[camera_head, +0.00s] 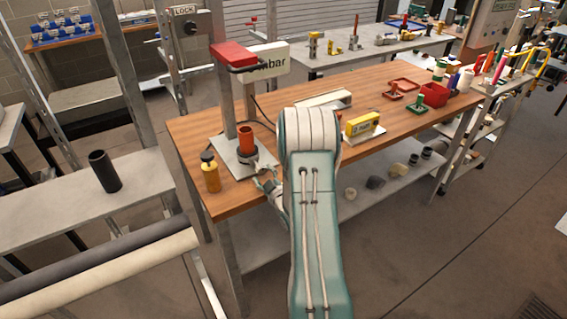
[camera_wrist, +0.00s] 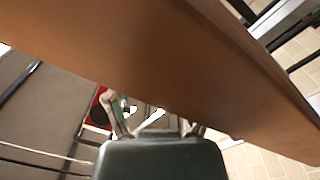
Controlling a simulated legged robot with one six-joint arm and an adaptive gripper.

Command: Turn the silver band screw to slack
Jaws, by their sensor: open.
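A stand with a grey base plate (camera_head: 230,160) and a red top (camera_head: 233,55) is at the near left end of the wooden workbench (camera_head: 380,105). An orange cylinder (camera_head: 246,139) stands upright on it. A small grey metal part (camera_head: 262,167) shows low beside the cylinder; I cannot tell whether it is the silver band, and its screw is too small to make out. My gripper (camera_head: 268,187) is open and empty at the bench's front edge, just in front of the stand. In the wrist view my gripper (camera_wrist: 158,128) has its fingers apart, with the bench wood filling much of the picture.
An amber bottle (camera_head: 211,174) stands left of the stand at the bench corner. A yellow device (camera_head: 362,124) sits on the bench right of my arm, with a red bin (camera_head: 434,94) farther off. A lower shelf (camera_head: 390,185) runs under the bench.

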